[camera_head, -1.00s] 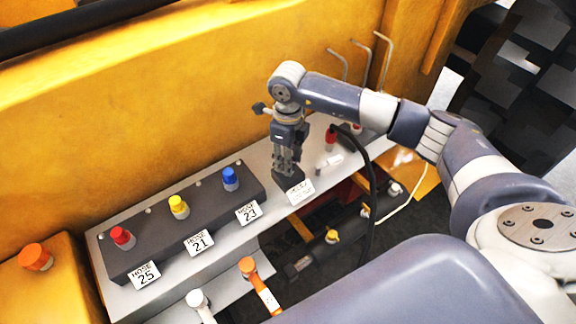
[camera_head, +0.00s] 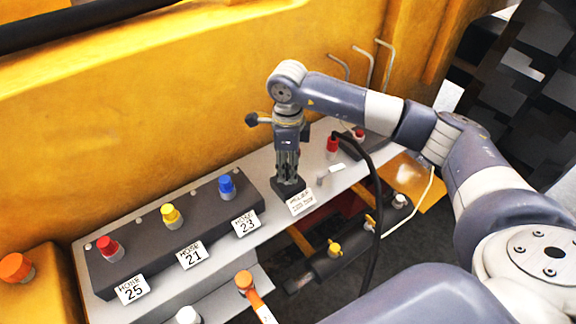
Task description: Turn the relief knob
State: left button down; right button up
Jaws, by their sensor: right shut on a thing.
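My right gripper (camera_head: 288,177) points straight down over a small dark block (camera_head: 291,193) on the grey shelf, right of the long dark manifold. A small white label (camera_head: 302,201) stands in front of that block; its print is too small to read surely. The fingers are shut on the relief knob, which they hide from this view. My left gripper is not in view.
The dark manifold (camera_head: 150,247) carries red, yellow and blue caps with labels 25, 21 and 23. A red fitting (camera_head: 332,145) and a black hose (camera_head: 373,200) are to the right. An orange-handled lever (camera_head: 244,281) is in front. A yellow wall (camera_head: 130,120) rises behind.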

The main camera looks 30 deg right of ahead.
jog(key=o, duration=1.1)
jog(key=shift+c, duration=0.2)
jog(key=shift+r, duration=0.25)
notch_tip(320, 180, up, 12)
jog(key=shift+f, duration=0.25)
